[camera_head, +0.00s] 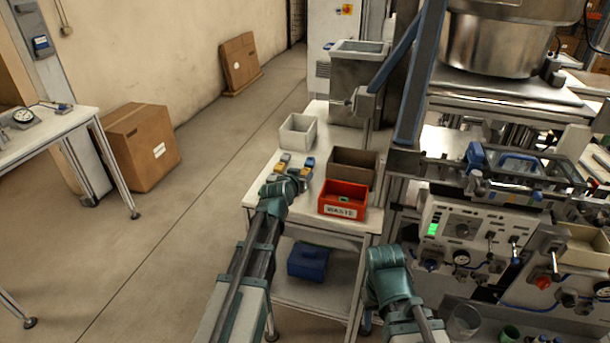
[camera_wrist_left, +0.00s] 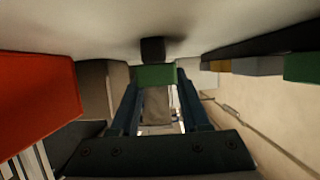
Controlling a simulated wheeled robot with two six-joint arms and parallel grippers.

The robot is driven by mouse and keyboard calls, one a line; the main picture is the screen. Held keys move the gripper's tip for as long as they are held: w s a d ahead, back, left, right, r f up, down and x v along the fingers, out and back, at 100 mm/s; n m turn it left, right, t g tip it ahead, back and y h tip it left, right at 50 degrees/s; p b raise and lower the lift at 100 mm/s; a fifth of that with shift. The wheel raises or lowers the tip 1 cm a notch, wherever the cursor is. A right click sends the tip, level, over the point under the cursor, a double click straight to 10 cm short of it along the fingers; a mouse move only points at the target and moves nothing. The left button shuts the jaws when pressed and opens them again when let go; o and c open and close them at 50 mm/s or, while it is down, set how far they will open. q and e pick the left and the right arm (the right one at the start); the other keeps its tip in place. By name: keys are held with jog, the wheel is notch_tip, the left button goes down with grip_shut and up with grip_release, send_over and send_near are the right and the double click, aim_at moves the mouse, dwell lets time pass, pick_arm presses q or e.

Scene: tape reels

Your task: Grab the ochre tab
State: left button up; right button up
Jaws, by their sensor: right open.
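Several small tabs stand on the white table in the head view, among them an ochre tab (camera_head: 285,157) and a blue one (camera_head: 309,161). In the left wrist view, which looks upside down, an ochre tab (camera_wrist_left: 220,66) is right of the fingers, outside them, with a grey and a green tab further right. My left gripper (camera_wrist_left: 156,85) has its fingers on either side of a green block (camera_wrist_left: 155,75); I cannot tell if they touch it. My left gripper (camera_head: 296,182) is at the tabs' near side in the head view. My right gripper (camera_head: 384,255) is right of the table's front, its fingertips hidden.
A red WASTE bin (camera_head: 343,199) stands right of the tabs and shows in the left wrist view (camera_wrist_left: 35,95). A brown bin (camera_head: 351,168) and a pale bin (camera_head: 298,132) stand behind. A blue box (camera_head: 310,261) is on the lower shelf. A machine fills the right side.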

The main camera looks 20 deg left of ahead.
pick_arm(q)
grip_shut()
jog(key=shift+r, duration=0.1)
notch_tip(320, 180, up, 10)
jog(key=p, duration=1)
